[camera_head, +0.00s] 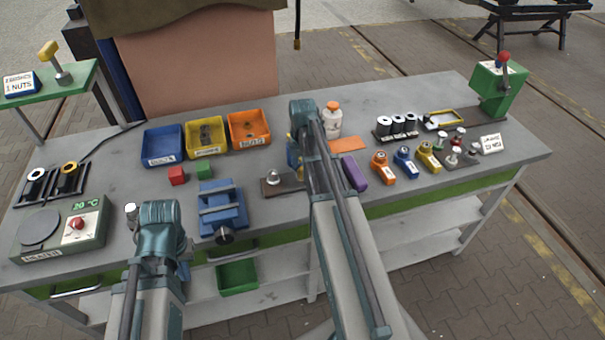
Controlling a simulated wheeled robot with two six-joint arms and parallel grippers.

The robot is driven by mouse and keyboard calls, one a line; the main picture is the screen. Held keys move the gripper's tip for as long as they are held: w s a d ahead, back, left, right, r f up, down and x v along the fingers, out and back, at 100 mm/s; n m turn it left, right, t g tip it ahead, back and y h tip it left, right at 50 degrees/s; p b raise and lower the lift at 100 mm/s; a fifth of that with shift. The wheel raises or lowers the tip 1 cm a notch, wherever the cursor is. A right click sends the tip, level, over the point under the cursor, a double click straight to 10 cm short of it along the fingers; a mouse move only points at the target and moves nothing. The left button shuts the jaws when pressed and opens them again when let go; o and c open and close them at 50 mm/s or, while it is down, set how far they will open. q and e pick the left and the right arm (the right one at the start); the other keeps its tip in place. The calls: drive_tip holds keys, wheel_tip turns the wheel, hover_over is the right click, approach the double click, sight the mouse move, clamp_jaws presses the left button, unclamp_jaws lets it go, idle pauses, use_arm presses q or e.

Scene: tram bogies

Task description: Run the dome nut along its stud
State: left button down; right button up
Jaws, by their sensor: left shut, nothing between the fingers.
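The dome nut (273,177) is a small silver dome standing on a flat dark plate (270,190) near the middle of the bench. Its stud and thread are too small or covered to make out. My left gripper (184,268) is shut and empty by the bench's front edge, left of and nearer than the nut, well apart from it. Its wrist covers part of it. My right arm reaches across the bench just right of the nut and hides the plate's right end; its jaws are hidden behind the arm.
A blue vise (221,208) stands between my left gripper and the nut. Blue (162,159), yellow and orange (249,143) bins lie behind. Red (177,176) and green blocks, a white bottle (332,122) and a purple block (355,174) are nearby. A heater (60,228) stands left.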

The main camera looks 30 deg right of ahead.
clamp_jaws()
idle(0.3)
